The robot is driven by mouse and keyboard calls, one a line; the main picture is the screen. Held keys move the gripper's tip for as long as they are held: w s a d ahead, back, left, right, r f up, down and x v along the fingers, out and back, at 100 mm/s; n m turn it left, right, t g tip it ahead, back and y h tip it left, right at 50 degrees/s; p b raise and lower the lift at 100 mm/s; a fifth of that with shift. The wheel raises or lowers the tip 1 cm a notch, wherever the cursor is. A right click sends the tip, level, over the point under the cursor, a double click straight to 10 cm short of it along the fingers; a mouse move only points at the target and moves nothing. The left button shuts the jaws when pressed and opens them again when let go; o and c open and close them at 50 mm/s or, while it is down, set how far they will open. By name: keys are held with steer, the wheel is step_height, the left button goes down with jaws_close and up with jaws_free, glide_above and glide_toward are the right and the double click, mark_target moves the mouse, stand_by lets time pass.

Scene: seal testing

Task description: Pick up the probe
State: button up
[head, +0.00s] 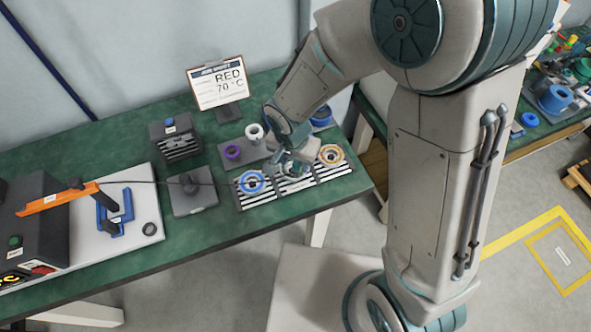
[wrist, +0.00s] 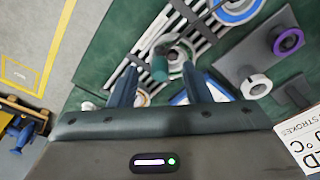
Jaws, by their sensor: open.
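My gripper (wrist: 160,75) is open, with its two dark fingers pointing at the striped rack. A small teal cylinder with a grey curved part (wrist: 159,68), which looks like the probe, shows between the fingertips over the rack's middle; I cannot tell whether the fingers touch it. In the head view my gripper (head: 290,158) is low over the rack and largely hides this spot.
The striped rack (head: 262,199) holds a blue ring (head: 252,182) and a tan ring (head: 331,154). A purple ring (head: 233,153) and a white ring (head: 254,132) sit behind it. A sign (head: 217,84) reads RED 70 °C. The green bench top (head: 200,250) is clear in front.

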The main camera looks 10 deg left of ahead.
steer(key=shift+w+d+f, duration=0.1)
steer(key=shift+w+f, duration=0.1)
steer(key=shift+f, duration=0.55)
steer(key=shift+w+f, duration=0.15)
steer(key=shift+f, duration=0.55)
jaws_close()
steer(key=shift+r, duration=0.2)
steer(key=shift+r, duration=0.65)
step_height(320, 180, up, 3)
steer(key=shift+f, duration=0.15)
steer(key=s+d+r, duration=0.1)
steer(key=d+r, duration=0.2)
steer(key=d, duration=0.2)
steer(key=s+d+r+b, duration=0.1)
steer(key=s+d+r, duration=0.1)
steer(key=d, duration=0.4)
steer(key=shift+d+r, duration=0.2)
steer(key=shift+r, duration=0.65)
